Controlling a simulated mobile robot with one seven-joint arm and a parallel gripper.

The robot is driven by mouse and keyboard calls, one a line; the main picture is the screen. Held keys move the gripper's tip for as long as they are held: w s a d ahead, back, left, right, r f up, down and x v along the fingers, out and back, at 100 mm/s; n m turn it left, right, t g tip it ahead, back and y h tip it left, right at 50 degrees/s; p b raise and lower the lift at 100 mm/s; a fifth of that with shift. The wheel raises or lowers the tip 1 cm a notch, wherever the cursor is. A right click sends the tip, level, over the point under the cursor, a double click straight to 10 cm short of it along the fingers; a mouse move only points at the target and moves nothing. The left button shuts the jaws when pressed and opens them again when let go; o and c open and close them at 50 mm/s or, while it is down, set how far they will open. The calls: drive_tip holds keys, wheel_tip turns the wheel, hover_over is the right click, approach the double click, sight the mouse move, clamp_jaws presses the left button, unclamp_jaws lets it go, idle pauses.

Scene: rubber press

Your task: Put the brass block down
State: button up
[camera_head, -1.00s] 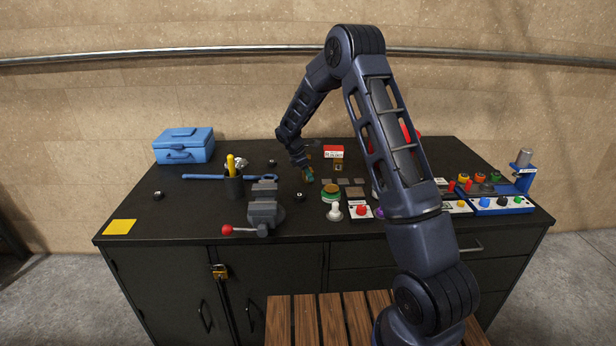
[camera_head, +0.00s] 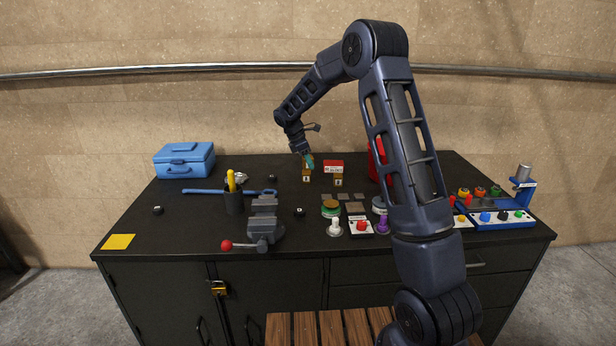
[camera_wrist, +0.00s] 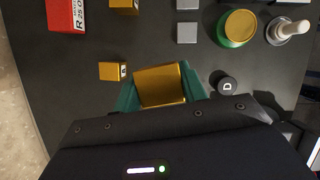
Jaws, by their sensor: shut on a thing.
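My gripper (camera_head: 309,160), with teal fingers, is shut on a brass block (camera_wrist: 160,86). The wrist view shows the block between the fingers (camera_wrist: 160,92), its gold face toward the camera. In the head view the gripper is over the back middle of the dark bench (camera_head: 190,222), and the held block is mostly hidden by the fingers. Another brass block (camera_head: 306,177) with a label stands just below the gripper, and it also shows in the wrist view (camera_wrist: 110,71). A third labelled brass block (camera_head: 338,181) stands to its right.
A red and white box (camera_head: 333,167) is behind the third block. Grey square plates (camera_head: 342,197), a green-rimmed tin (camera_head: 331,209) and a black knob marked D (camera_wrist: 228,86) lie nearer the front. A vise (camera_head: 264,222) stands front left. The left front corner is mostly free.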

wheel_tip(320, 180, up, 7)
drive_tip(key=shift+f, duration=0.15)
drive_tip(key=w+d+m, duration=0.1)
drive_tip(key=w+d, duration=0.3)
drive_tip(key=d, duration=1)
drive_tip(key=w+d, duration=0.4)
drive_tip(key=d, duration=0.9)
drive_tip(key=w+d+m, duration=0.1)
drive_tip(key=w+d, duration=0.3)
drive_tip(key=d, duration=1)
drive_tip(key=shift+g, duration=0.4)
drive_tip(key=f, duration=1.8)
drive_tip(key=shift+s+a+f, duration=0.15)
drive_tip(key=shift+s+f, duration=0.05)
drive_tip(key=shift+f, duration=0.1)
drive_tip(key=o, duration=1.3)
drive_tip(key=shift+f, duration=0.15)
drive_tip(key=v, duration=1.2)
